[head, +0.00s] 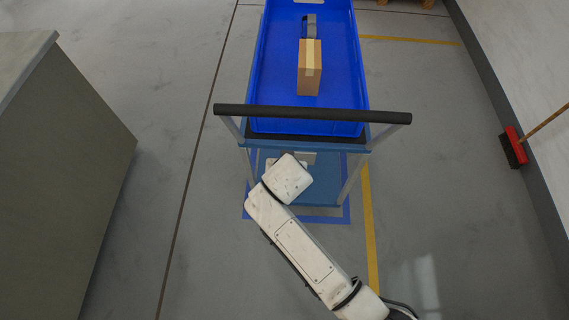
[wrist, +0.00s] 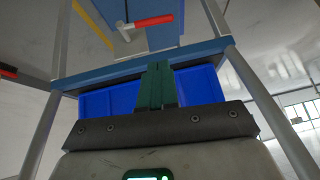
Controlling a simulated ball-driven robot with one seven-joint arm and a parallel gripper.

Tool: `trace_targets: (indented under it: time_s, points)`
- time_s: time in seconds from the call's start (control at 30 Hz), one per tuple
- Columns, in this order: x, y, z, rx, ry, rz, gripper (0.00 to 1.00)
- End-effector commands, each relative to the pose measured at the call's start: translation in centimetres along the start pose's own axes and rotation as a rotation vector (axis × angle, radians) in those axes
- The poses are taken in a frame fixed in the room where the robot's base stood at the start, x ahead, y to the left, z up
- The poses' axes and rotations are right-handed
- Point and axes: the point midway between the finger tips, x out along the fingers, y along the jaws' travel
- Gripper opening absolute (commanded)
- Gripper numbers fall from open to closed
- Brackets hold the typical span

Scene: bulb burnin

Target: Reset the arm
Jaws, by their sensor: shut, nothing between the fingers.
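My gripper (wrist: 157,68) shows in the wrist view as two dark green fingers pressed together with nothing between them. In the head view my white arm reaches up to the near end of a cart, its end bent down below the black push handle (head: 310,114). The fingers cannot be made out there. In the wrist view the fingers stand in front of the cart's blue parts; I cannot tell whether they touch anything.
A blue tray (head: 276,75) on the cart holds a cardboard box (head: 310,68) and a grey-black item (head: 309,25) behind it. A grey cabinet (head: 65,170) stands left. A red broom (head: 513,147) leans at the right wall. Floor is clear either side of the cart.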

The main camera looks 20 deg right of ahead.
Motion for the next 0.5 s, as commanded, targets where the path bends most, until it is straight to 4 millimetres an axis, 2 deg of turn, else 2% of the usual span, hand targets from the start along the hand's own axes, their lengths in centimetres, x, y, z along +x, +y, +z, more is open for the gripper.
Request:
trace_targets:
  time_s: [0.4, 0.5]
  points:
    - [0.0, 0.1, 0.0, 0.0, 0.0, 0.001, 0.0]
    - [-0.1, 1.4, 0.4, -0.004, -0.016, 0.012, 0.0]
